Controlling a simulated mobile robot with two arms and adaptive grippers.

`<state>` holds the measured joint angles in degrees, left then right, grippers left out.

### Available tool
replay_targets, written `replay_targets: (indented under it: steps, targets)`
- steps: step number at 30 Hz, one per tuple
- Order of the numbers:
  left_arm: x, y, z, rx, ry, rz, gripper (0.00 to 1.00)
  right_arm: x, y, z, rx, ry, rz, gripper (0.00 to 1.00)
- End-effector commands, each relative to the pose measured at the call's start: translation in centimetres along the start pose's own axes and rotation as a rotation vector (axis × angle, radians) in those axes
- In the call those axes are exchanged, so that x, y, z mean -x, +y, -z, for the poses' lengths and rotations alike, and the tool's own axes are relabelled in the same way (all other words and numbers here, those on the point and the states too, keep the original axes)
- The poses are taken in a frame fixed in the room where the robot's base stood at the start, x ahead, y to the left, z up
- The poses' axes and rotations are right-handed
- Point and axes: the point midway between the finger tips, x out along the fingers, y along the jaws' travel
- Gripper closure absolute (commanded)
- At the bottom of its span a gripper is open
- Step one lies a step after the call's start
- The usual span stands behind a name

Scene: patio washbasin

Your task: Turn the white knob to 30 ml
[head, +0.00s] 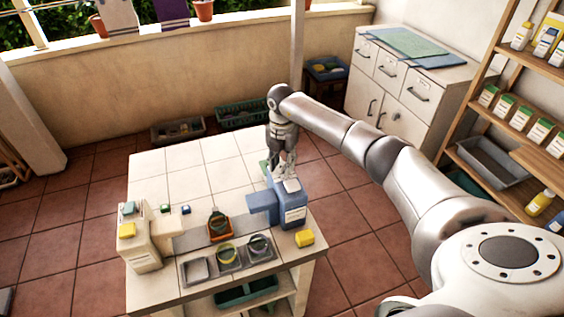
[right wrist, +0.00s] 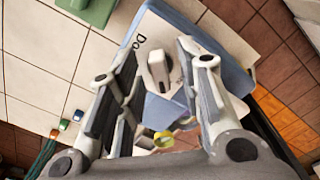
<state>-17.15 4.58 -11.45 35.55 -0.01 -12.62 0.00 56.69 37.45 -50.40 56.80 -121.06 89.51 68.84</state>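The blue dispenser box (head: 292,208) stands at the right end of the tiled table, with a white label on its front. In the right wrist view, its pale top face carries the white knob (right wrist: 158,70), a narrow raised bar, with the letters "Do" beside it. No 30 ml mark can be read. My right gripper (head: 287,176) is over the dispenser, pointing down. In the right wrist view its fingers (right wrist: 160,62) stand apart on either side of the knob, with visible gaps. My left gripper is not in view.
A green block (right wrist: 95,8) stands close behind the dispenser. A tray with compartments (head: 213,278), an orange holder (head: 207,231) and a cream dispenser (head: 141,245) stand further left. The table's back part is clear.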

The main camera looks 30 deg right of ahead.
Motion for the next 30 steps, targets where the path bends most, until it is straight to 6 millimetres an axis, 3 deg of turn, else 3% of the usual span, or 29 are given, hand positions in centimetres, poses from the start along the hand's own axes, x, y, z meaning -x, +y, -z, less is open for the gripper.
replay_targets:
  steps: [2, 10, 22, 30]
  targets:
    - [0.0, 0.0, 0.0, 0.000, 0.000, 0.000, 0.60, 0.0, 0.0, 0.0, 0.000, 0.000, 0.000, 0.66]
    - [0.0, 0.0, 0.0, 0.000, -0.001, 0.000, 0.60, 0.0, 0.0, 0.0, 0.000, 0.000, 0.000, 0.99]
    - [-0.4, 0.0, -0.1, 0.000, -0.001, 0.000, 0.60, 0.0, 0.0, -0.1, 0.039, -0.001, -0.001, 1.00]
    - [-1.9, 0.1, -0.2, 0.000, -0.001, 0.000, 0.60, -0.2, 0.0, -0.1, 0.201, -0.001, -0.001, 1.00]
